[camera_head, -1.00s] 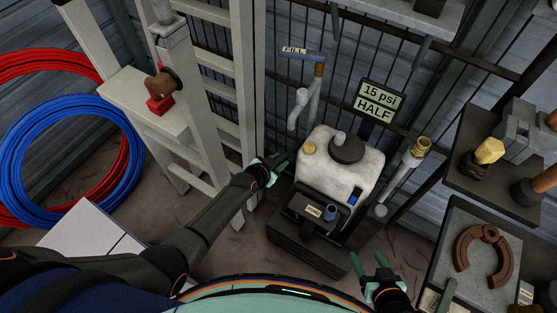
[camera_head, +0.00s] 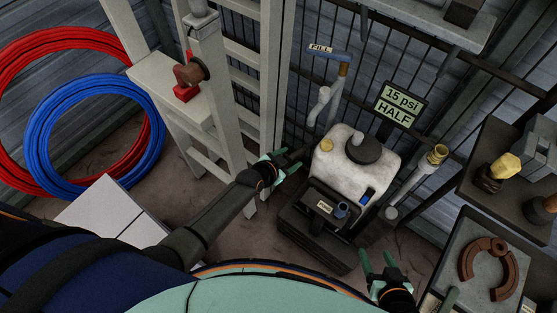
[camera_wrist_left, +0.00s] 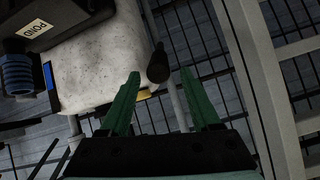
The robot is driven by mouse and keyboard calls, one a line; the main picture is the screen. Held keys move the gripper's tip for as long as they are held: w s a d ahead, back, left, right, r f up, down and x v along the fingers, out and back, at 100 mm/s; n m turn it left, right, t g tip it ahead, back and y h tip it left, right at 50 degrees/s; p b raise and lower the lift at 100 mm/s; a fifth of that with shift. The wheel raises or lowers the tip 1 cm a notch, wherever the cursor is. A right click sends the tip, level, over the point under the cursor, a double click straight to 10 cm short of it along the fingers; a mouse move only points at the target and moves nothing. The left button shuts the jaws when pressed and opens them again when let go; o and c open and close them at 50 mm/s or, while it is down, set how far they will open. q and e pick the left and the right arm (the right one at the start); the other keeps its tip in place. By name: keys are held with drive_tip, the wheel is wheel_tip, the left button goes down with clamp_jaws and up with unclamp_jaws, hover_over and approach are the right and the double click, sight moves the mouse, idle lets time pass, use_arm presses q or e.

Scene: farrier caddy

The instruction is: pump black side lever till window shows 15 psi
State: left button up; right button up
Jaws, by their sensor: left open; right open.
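The white tank (camera_head: 347,172) with a black cap (camera_head: 365,149) stands on a dark base at the middle right. A blue strip (camera_head: 367,196) shows on its side; I cannot read a pressure there. The left wrist view shows the blue strip too (camera_wrist_left: 50,82). A black lever (camera_wrist_left: 158,65) sticks out at the tank's side, its end ahead of and between my left fingers. My left gripper (camera_head: 287,163) is open, left of the tank, and does not hold the lever. My right gripper (camera_head: 383,262) is open and empty, in front of the tank's right side.
A sign (camera_head: 398,106) reads "15 psi HALF" behind the tank. A pale ladder-like frame (camera_head: 220,105) stands close to my left arm. A pipe with a brass end (camera_head: 419,178) is right of the tank. A tray (camera_head: 459,250) with a horseshoe is at right.

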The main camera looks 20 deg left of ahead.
use_arm(q)
drive_tip(key=p+v, duration=0.1)
drive_tip(key=v, duration=0.7)
drive_tip(key=shift+p, duration=0.35)
use_arm(e)
wheel_tip(320, 180, up, 2)
drive_tip(key=shift+r, duration=0.2)
drive_tip(key=shift+s, duration=0.1)
idle(0.4)
